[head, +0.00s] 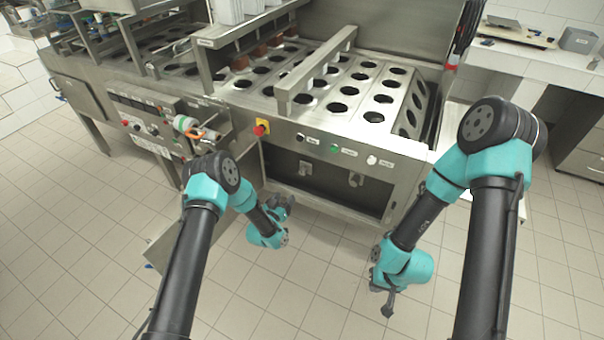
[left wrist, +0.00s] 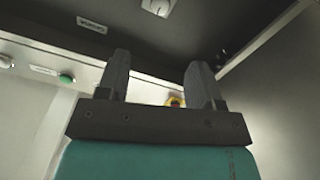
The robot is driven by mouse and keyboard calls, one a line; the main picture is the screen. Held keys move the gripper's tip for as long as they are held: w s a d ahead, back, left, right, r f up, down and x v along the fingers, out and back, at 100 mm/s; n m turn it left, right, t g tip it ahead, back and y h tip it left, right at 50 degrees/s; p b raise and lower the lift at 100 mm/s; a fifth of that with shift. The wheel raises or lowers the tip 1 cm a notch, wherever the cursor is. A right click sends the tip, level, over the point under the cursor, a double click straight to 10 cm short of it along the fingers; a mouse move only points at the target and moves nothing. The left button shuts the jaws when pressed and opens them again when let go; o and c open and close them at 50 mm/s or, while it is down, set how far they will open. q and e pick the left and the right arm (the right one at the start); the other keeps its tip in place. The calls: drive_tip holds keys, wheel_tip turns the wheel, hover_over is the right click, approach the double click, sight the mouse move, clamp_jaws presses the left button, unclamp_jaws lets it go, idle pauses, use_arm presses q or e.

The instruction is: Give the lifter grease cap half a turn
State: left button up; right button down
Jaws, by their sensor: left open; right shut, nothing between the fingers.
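In the head view two small grey fittings, a left one (head: 305,167) and a right one (head: 355,179), sit in the dark open recess at the front of the steel machine. I cannot tell which is the lifter grease cap. In the left wrist view a pale round fitting (left wrist: 160,7) shows at the top edge, partly cut off, near a small white label (left wrist: 92,25). My left gripper (head: 284,203) is in front of the recess, apart from the fittings; its open, empty fingers show in the left wrist view (left wrist: 158,82). My right gripper (head: 388,300) is shut and empty, low over the floor.
The front panel above the recess carries a red emergency stop (head: 261,128), a green button (head: 335,148) and a white button (head: 372,160). A control panel (head: 140,118) with an orange-handled part (head: 203,135) stands left. The tiled floor (head: 325,285) between my arms is clear.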

sight(302, 173)
use_arm(q)
drive_tip(key=x, duration=1.6)
drive_tip(key=shift+w+d, duration=0.1)
drive_tip(key=shift+d, duration=0.05)
drive_tip(key=c, duration=0.9)
